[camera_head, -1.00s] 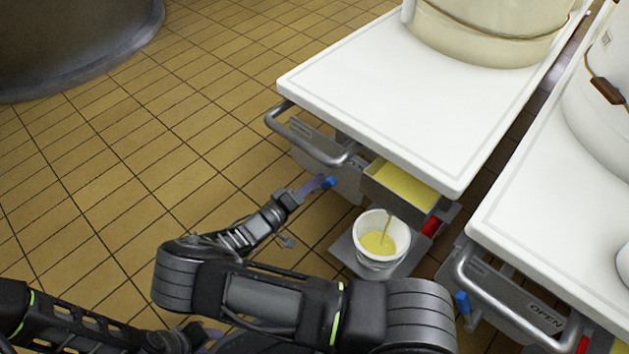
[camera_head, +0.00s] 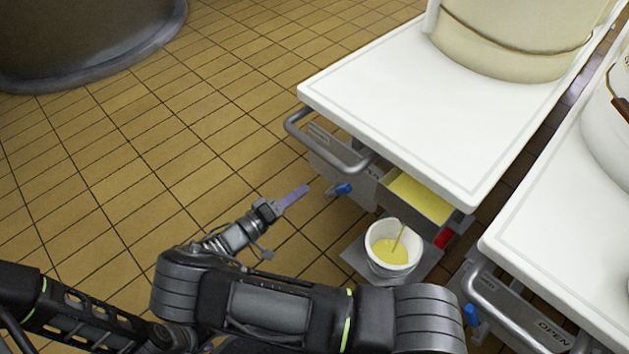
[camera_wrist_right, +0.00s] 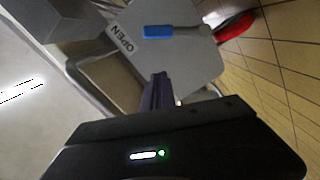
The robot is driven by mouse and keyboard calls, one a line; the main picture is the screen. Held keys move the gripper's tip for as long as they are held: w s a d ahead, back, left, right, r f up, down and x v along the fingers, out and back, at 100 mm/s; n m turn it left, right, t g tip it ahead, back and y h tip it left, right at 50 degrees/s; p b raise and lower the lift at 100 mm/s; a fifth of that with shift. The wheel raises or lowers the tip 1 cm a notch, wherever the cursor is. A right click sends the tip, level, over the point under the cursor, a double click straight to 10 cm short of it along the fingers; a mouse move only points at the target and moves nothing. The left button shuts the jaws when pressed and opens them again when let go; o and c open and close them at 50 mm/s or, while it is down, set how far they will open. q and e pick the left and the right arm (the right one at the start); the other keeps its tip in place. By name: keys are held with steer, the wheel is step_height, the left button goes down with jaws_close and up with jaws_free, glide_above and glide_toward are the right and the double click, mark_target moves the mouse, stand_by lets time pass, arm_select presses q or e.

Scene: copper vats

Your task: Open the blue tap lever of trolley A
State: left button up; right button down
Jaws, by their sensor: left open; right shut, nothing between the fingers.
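The blue tap lever (camera_head: 343,188) is under the front handle of the left trolley; no letter on this trolley is legible. The lever also shows in the right wrist view (camera_wrist_right: 172,32), lying across the grey plate beside the word OPEN. My right gripper (camera_head: 297,194) is shut and empty, a short gap left of the lever, pointing towards it. Its purple fingers (camera_wrist_right: 162,92) stand below the lever in the wrist view. Yellow liquid runs in a thin stream into a white bucket (camera_head: 374,262) under the trolley. My left gripper (camera_head: 206,347) barely shows at the bottom edge, mostly hidden.
The trolley's white top (camera_head: 400,90) and grey handle bar (camera_head: 335,150) overhang the lever area. A tray of yellow liquid (camera_head: 420,197) and a red part (camera_head: 443,238) are nearby. A second trolley with its own blue lever (camera_head: 471,314) stands right.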

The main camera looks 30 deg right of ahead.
steer(key=v, duration=0.2)
steer(key=shift+s+a, duration=0.1)
steer(key=shift+a, duration=0.2)
steer(key=shift+r, duration=0.1)
